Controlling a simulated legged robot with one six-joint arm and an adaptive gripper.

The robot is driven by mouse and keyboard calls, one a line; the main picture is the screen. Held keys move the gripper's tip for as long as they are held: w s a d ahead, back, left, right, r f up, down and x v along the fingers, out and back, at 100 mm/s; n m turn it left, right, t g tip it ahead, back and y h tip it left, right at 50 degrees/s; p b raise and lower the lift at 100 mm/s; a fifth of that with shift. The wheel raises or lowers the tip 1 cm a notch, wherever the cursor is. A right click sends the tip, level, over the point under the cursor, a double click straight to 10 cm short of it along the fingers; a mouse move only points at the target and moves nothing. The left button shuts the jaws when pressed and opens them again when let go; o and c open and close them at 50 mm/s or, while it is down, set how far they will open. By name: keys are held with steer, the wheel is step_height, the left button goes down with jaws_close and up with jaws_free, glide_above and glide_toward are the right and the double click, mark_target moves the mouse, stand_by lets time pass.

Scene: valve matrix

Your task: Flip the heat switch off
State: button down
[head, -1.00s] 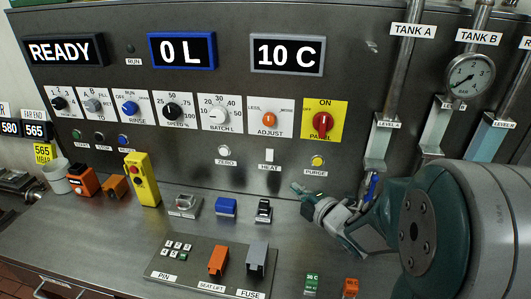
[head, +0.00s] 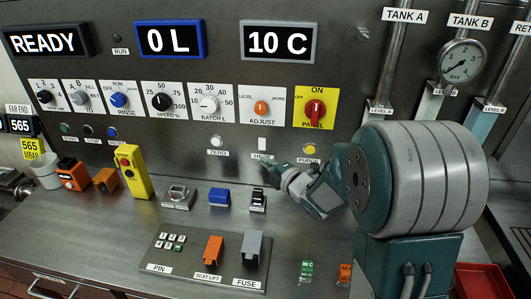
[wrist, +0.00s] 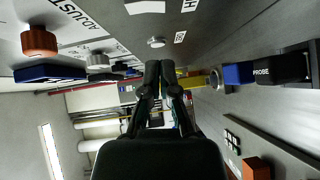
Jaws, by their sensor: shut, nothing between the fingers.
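The heat switch is a small white rectangular rocker (head: 262,144) on the steel panel, above a HEAT label that my gripper partly covers. In the wrist view it shows as a white block (wrist: 145,7) at the top edge, beside a label cut off after H. Which way the rocker is tilted is too small to tell. My gripper (head: 268,172) is just below the HEAT label in the head view. In the wrist view its dark fingertips (wrist: 162,72) are together with nothing between them, below the switch in the picture. Contact with the panel cannot be told.
The white ZERO button (head: 216,142) is left of the switch, the yellow PURGE button (head: 310,149) right. The orange ADJUST knob (head: 261,107) sticks out above. A PROBE block (head: 258,199) and blue block (head: 219,196) stand on the counter below.

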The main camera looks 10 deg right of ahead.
mark_target(261, 149)
steer(key=shift+w+d+f, duration=0.1)
steer(key=shift+w+d, duration=0.05)
steer(key=shift+w, duration=0.7)
steer(key=shift+w+d+f, duration=0.1)
steer(key=shift+w+d, duration=0.1)
steer(key=shift+w, duration=0.65)
steer(key=shift+w+d+f, duration=0.1)
steer(key=shift+w+d, duration=0.05)
steer(key=shift+w, duration=0.7)
steer(key=shift+w+d+f, duration=0.1)
steer(key=shift+w, duration=0.15)
